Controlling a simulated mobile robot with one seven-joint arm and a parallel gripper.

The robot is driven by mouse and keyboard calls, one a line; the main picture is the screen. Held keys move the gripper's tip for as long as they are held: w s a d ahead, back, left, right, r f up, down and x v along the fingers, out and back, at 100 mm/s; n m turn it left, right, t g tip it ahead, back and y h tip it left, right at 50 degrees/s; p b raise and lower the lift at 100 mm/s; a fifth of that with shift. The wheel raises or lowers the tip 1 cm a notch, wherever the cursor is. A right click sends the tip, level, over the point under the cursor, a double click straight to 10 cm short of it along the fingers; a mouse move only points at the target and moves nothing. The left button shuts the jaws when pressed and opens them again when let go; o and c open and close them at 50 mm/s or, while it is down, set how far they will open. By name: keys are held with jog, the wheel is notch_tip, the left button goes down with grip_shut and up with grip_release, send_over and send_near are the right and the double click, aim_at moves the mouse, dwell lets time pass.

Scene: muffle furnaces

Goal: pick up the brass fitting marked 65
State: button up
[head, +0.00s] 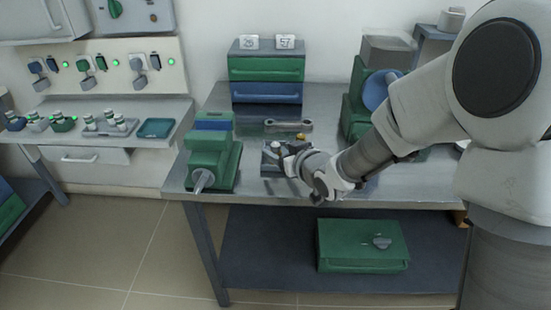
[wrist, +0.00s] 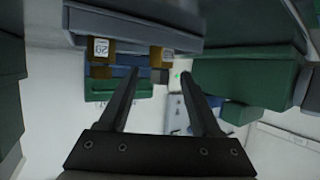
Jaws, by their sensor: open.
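In the wrist view two brass-coloured fittings show beyond my fingers. The left brass fitting (wrist: 101,47) bears a white label whose number I cannot read surely; it looks like 20. The right brass fitting (wrist: 160,57) shows no readable mark. I cannot tell which is marked 65. My gripper (wrist: 156,70) is open and empty, its two dark fingers apart and not visibly touching either fitting. In the head view my gripper is at the small grey tray (head: 270,168) on the bench, with a yellowish piece (head: 300,138) close by; its fingertips are hard to make out.
A green vise (head: 208,155) stands left of the tray. A grey wrench-like bar (head: 288,126) lies behind it. A drawer unit (head: 266,70) with two number cards stands at the back. Green and blue equipment (head: 358,105) stands right, partly behind my arm. The bench's front edge (head: 260,199) is close.

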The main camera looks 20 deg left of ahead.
jog(key=shift+w+a+f, duration=0.1)
jog(key=shift+w+a, duration=0.1)
jog(key=shift+w, duration=0.05)
grip_shut()
dwell(0.4)
